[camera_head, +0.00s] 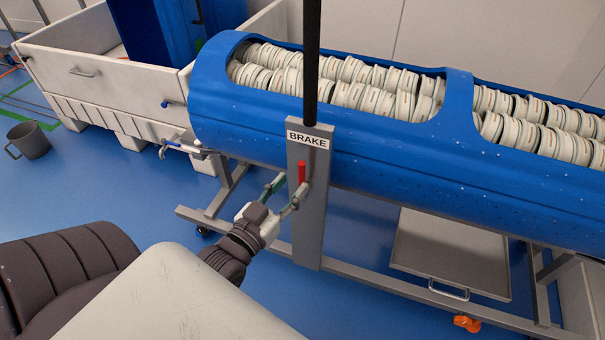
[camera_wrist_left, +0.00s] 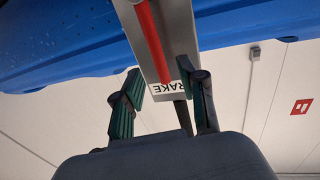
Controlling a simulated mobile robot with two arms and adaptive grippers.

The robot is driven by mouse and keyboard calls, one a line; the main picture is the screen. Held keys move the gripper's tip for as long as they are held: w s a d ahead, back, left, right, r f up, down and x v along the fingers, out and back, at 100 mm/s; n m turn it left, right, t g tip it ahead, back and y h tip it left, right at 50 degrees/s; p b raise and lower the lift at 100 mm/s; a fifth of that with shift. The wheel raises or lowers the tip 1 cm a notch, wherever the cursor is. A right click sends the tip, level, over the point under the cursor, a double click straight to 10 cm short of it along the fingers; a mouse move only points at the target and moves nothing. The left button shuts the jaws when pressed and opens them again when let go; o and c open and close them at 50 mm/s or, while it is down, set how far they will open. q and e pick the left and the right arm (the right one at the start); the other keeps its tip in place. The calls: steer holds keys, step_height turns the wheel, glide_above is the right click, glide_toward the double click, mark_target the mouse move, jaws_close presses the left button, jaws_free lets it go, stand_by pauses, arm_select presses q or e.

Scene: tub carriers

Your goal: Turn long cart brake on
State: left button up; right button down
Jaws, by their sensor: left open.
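The long cart is a blue tub (camera_head: 260,128) on a grey metal frame. A grey post (camera_head: 310,235) on its near side carries a BRAKE label (camera_head: 308,140). Just below the label, a red brake lever (camera_head: 301,173) points up. My left gripper (camera_head: 292,183) is open at the post, its fingers around or just beside the lever's lower part; contact cannot be told. In the left wrist view, the red lever (camera_wrist_left: 152,40) and the upside-down label (camera_wrist_left: 169,91) show beyond the spread fingers of my left gripper (camera_wrist_left: 167,80). My right gripper is not in view.
The tub holds rows of pale round parts (camera_head: 375,85). A black pole (camera_head: 312,55) rises above the post. A white cart (camera_head: 100,85) stands at the left, with a grey bucket (camera_head: 30,140) on the blue floor. An orange pedal or caster part (camera_head: 466,323) is low at the right.

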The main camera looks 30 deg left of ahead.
mark_target(300, 176)
arm_select(q)
steer(key=w, duration=0.5)
steer(key=shift+w+a, duration=0.1)
jaws_close()
